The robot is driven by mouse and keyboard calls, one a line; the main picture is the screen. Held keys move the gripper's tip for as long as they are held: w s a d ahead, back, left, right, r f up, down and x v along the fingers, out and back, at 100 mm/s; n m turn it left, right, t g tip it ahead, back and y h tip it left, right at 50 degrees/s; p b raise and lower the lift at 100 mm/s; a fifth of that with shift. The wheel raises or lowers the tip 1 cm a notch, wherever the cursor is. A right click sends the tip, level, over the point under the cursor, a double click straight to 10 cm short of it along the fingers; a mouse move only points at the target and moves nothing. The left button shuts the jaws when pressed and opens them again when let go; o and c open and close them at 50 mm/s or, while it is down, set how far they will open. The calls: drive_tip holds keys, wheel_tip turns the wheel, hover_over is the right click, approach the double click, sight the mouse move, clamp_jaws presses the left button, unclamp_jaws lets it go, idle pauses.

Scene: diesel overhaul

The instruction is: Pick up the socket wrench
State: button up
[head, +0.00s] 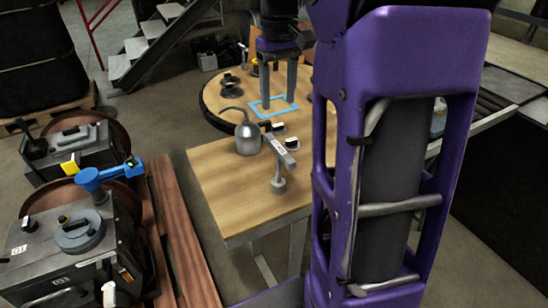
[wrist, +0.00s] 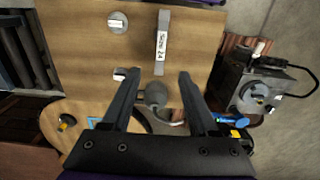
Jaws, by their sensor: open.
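The socket wrench appears to be a grey bar (head: 281,150) with a pale end label, raised on a short stem with a round foot on the wooden table. In the wrist view its labelled bar (wrist: 163,42) lies beyond my fingertips. My gripper (head: 278,103) is open and empty, pointing down above and behind the wrench in the head view. In the wrist view the gripper (wrist: 152,84) has its two fingers wide apart, with nothing held between them.
A grey oil can (head: 248,138) with a curved spout stands just left of the wrench. Two small black-and-white pieces (head: 291,143) sit close by. A round table (head: 215,100) with a blue square frame (head: 260,112) lies behind. The table's left front is clear.

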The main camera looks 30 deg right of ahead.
sight(278, 146)
wheel_tip(278, 146, down, 12)
drive_tip(key=shift+s+f+b, duration=0.1)
drive_tip(key=shift+b, duration=0.85)
drive_tip(key=f, duration=0.5)
drive_tip(key=shift+s+a+b, duration=0.1)
drive_tip(key=shift+s+b, duration=0.2)
drive_tip(key=shift+b, duration=0.1)
clamp_jaws()
idle(0.3)
